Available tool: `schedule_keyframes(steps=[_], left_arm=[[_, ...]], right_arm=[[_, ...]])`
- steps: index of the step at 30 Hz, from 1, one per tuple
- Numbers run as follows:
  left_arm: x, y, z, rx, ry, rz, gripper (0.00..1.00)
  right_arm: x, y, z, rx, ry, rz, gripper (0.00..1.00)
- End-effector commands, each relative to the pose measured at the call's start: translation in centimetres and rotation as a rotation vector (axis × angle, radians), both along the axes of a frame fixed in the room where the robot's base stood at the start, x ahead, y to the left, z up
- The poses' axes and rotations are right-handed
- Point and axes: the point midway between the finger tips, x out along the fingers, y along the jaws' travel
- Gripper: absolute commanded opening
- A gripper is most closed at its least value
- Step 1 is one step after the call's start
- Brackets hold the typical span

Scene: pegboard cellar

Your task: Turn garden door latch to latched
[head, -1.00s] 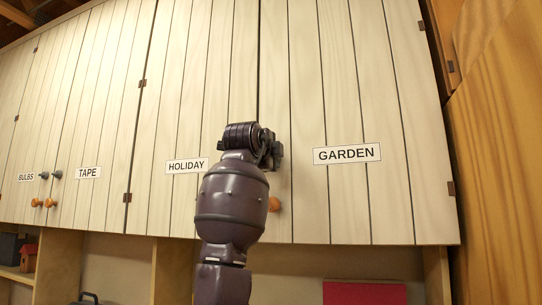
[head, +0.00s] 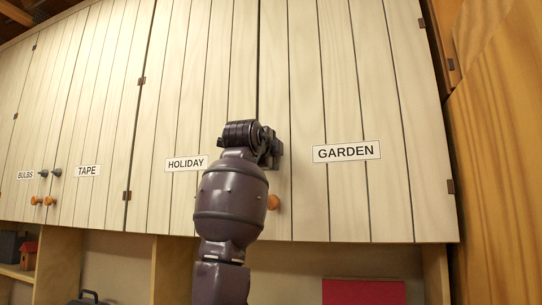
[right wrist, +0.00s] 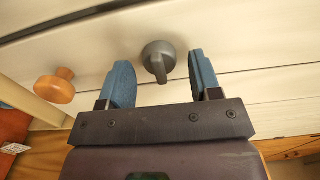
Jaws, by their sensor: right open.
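The garden door (head: 345,200) is a pale plank cabinet door with a GARDEN label (head: 346,152), and it looks shut. Its latch (right wrist: 157,55) is a dark grey round turn knob with a raised fin, seen in the right wrist view. The fin points toward my gripper there. My right gripper (right wrist: 160,62) is open, with one blue finger on each side of the latch and visible gaps to both. In the head view my right gripper (head: 271,148) is at the door's left edge and hides the latch. My left gripper is not in view.
An orange round knob (head: 273,202) sits below my gripper, and also shows in the right wrist view (right wrist: 55,86). The holiday door (head: 180,120) adjoins on the left. A wooden panel (head: 505,170) stands at the right. A red item (head: 364,292) is below the cabinet.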

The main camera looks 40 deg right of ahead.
Motion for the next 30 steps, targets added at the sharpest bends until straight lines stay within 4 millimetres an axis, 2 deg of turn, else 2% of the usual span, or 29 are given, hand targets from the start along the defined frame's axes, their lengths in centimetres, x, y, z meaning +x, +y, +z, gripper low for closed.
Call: schedule_keyframes(steps=[5,19,24,30], left_arm=[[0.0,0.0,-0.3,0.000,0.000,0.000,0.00],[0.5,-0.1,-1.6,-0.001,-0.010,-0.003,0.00],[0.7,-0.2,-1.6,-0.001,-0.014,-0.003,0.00],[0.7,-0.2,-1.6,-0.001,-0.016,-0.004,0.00]], right_arm=[[-0.4,1.0,-0.1,0.000,-0.001,0.002,0.58],[-4.0,7.9,-0.1,0.000,-0.002,0.003,0.58],[-4.7,9.2,-0.1,0.000,0.000,0.001,0.58],[-5.0,9.6,0.0,0.000,0.000,0.000,0.58]])
